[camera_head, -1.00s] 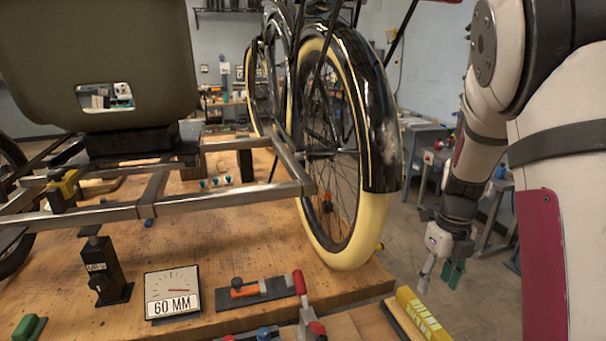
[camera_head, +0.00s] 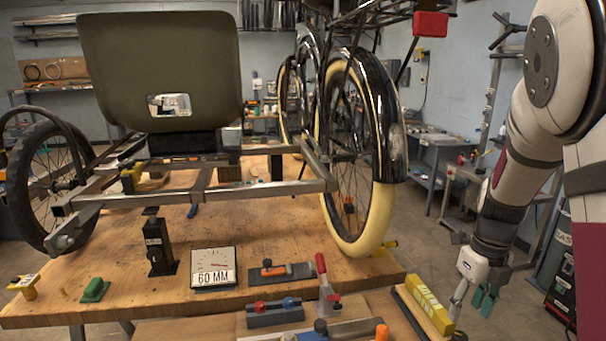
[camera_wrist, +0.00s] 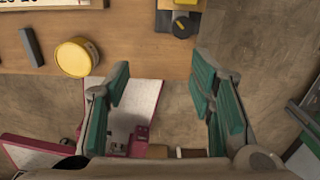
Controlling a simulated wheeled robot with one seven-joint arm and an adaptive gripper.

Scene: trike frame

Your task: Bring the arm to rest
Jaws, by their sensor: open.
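My arm hangs bent at the right of the head view, with my gripper (camera_head: 473,298) low and pointing down, beyond the right edge of the wooden workbench (camera_head: 110,300). In the wrist view my gripper (camera_wrist: 160,82) shows its two teal-padded fingers wide apart, with nothing held between them. Below the gap lie bare floor and part of a pale sheet (camera_wrist: 143,96) with a dark pink edge.
The trike's cream-tyred wheel (camera_head: 377,222) stands left of my arm. A yellow block (camera_head: 430,308) lies close to my gripper at the bench's front right. A yellow tin (camera_wrist: 74,58) sits near the bench edge. A grey side table (camera_head: 440,145) stands behind.

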